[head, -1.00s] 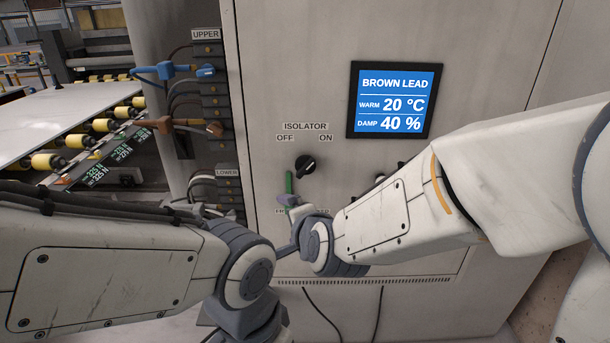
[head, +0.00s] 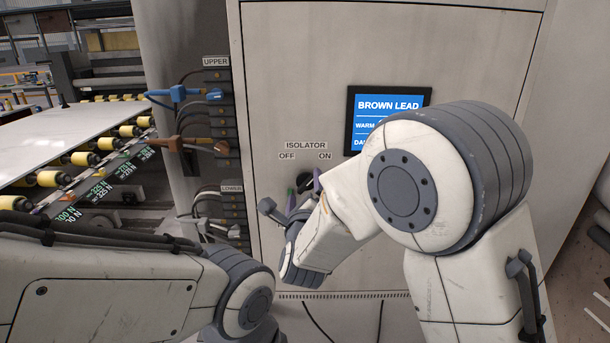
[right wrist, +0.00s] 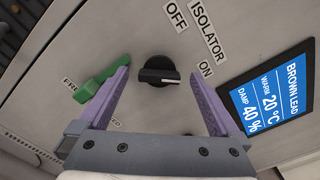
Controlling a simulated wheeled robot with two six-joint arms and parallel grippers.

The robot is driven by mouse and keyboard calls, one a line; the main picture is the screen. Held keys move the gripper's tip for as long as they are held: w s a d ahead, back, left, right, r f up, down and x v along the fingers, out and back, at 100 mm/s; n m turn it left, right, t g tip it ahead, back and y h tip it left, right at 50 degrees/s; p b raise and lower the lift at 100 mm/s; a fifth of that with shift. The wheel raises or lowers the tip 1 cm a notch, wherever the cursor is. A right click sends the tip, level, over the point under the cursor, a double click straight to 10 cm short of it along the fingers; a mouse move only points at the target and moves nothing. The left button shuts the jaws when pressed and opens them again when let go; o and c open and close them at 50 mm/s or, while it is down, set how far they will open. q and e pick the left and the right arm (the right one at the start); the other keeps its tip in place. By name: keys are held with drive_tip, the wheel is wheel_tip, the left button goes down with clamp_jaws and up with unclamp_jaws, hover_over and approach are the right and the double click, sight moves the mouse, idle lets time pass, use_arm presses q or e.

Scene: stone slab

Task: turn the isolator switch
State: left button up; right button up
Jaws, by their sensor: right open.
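The isolator switch (right wrist: 157,72) is a black round knob on the grey cabinet front. Its white mark points to the ON side in the right wrist view. In the head view, only a dark part of the knob (head: 304,181) shows. My right gripper (right wrist: 160,75) is open, with its purple fingers on either side of the knob; I cannot tell whether they reach around it. In the head view the right gripper (head: 305,186) is mostly hidden by my right wrist. My left arm is at the lower left; its gripper is out of view.
A green handle (right wrist: 98,84) is close beside the left finger in the right wrist view. A blue display (right wrist: 274,90) reads BROWN LEAD, WARM 20 °C, DAMP 40 %. Blue (head: 180,94) and brown (head: 185,145) leads hang left of the panel, beside a roller conveyor (head: 85,160).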

sight(305, 185)
drive_tip(key=shift+w+r+p, duration=0.1)
drive_tip(key=shift+w+p, duration=0.3)
drive_tip(key=shift+w, duration=1.1)
